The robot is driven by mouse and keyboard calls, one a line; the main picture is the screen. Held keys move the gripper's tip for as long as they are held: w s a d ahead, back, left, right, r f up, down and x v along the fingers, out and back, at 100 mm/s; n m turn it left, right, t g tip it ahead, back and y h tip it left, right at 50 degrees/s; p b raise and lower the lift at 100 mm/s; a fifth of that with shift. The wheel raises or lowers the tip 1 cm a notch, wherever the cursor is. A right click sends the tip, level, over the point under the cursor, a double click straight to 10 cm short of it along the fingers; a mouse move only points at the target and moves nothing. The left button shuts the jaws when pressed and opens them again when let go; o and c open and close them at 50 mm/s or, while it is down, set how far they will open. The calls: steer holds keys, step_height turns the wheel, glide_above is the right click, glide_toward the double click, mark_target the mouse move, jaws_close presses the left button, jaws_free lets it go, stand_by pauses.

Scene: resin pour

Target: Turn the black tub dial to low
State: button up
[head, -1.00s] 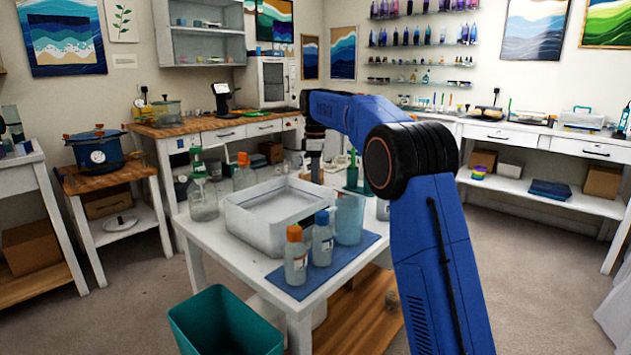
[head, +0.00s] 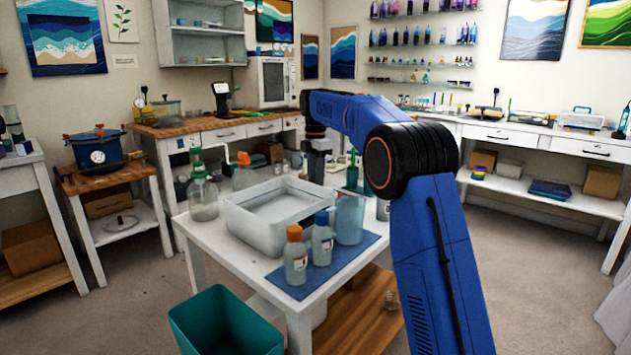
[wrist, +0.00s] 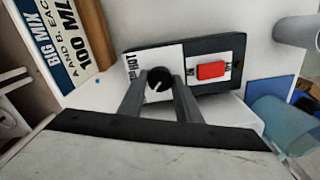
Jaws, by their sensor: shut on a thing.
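In the wrist view a small round black dial (wrist: 158,82) stands on a white label plate of a dark control panel (wrist: 196,46). A thin pale line shows on the dial's face; I cannot tell for sure which setting it marks. Printing that looks like "HOT" stands beside the dial, on its left; the rest of the label is hidden or too small. My gripper (wrist: 161,79) is shut on the dial, one finger on each side. In the head view my gripper (head: 317,166) is a dark shape at the white table, behind the pale tub, and the dial is hidden.
A red switch (wrist: 211,70) sits right of the dial. A printed box (wrist: 62,38) lies at upper left, a translucent blue vessel (wrist: 279,119) at right. On the table, a pale tub (head: 281,218) and bottles, including an orange-capped one (head: 296,260), stand nearby.

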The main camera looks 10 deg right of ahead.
stand_by(0.4)
steer(key=o, duration=1)
